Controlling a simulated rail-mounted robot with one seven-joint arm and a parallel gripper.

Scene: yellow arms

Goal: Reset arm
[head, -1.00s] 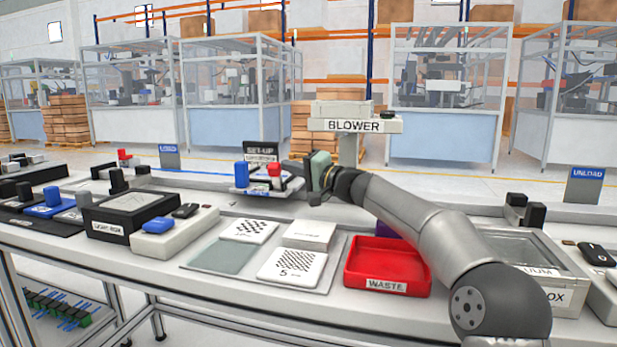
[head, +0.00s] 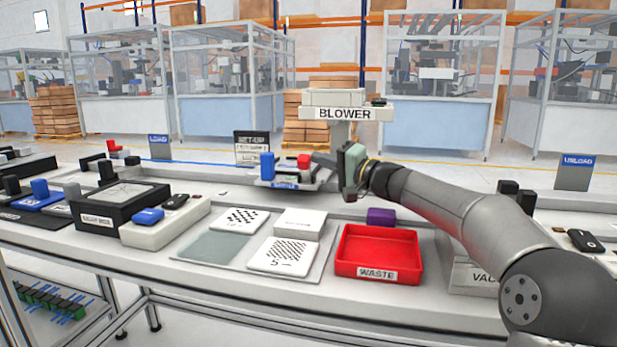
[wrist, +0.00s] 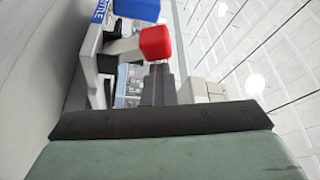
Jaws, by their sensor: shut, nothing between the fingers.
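My gripper (head: 318,158) is at the back middle of the bench in the head view, at the end of my grey arm. Its green-grey body is at the right, and the dark fingers point left toward the set-up fixture. In the wrist view my gripper (wrist: 158,70) has its dark fingers closed together with nothing between them. The red block (wrist: 155,43) of the fixture appears just past the fingertips. Whether they touch it I cannot tell.
The fixture also has a blue block (head: 267,166). A red waste tray (head: 378,270), a purple block (head: 381,217) and patterned plates (head: 277,255) are on the bench. The blower (head: 345,113) stands behind my gripper. A black light box (head: 120,210) is at the left.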

